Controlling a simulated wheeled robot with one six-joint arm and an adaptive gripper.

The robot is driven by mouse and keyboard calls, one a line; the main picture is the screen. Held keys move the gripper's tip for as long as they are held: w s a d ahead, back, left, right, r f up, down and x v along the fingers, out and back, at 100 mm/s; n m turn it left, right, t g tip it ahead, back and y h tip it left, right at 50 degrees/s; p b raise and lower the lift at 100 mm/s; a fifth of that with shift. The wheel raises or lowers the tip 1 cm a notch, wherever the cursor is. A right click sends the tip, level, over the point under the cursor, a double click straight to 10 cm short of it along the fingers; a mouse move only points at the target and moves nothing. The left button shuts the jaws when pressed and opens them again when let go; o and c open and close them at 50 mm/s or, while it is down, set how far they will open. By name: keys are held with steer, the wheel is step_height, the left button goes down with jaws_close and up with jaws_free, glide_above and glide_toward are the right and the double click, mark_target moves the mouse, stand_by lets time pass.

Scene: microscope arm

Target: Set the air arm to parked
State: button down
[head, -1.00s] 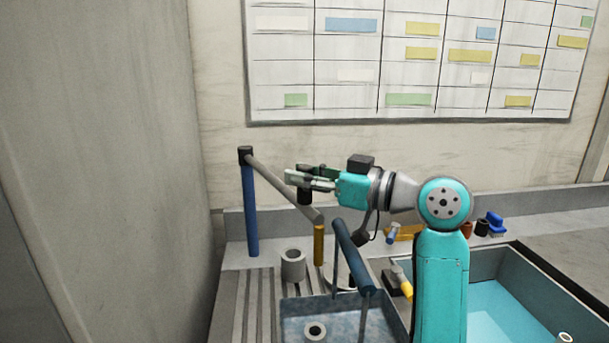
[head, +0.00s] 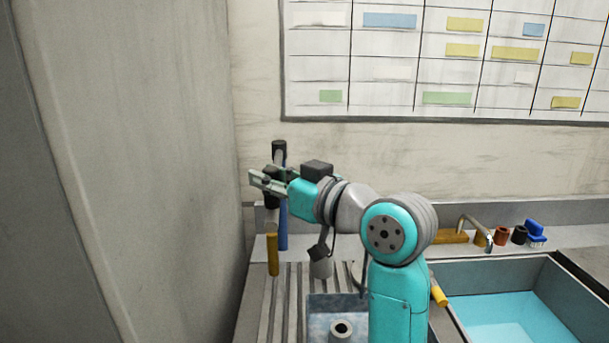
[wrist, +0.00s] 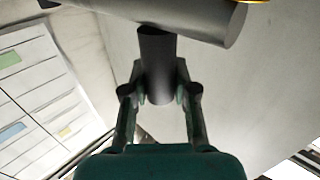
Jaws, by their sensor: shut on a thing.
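The air arm stands at the back left of the bench in the head view: a blue post (head: 283,228) with a black cap (head: 279,148), a grey bar mostly hidden behind my gripper, and a yellow end piece (head: 273,254) hanging down. The yellow piece now shows slightly left of the post. My gripper (head: 268,183) is shut on the dark handle (head: 271,200) below the bar. In the wrist view the dark handle (wrist: 157,68) sits between both fingers, and the grey bar (wrist: 190,18) crosses beyond it.
A grey wall panel (head: 130,180) rises close on the left. A sink (head: 500,300) lies to the right. Small items, including a blue one (head: 536,232), line the back ledge.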

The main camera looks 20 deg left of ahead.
steer(key=shift+s+a, duration=0.3)
steer(key=shift+a, duration=0.4)
steer(key=c, duration=0.9)
jaws_free()
steer(key=shift+s+a, duration=0.1)
steer(key=shift+a, duration=0.05)
steer(key=shift+s+d, duration=0.1)
steer(key=shift+d, duration=0.5)
steer(key=v, duration=1.1)
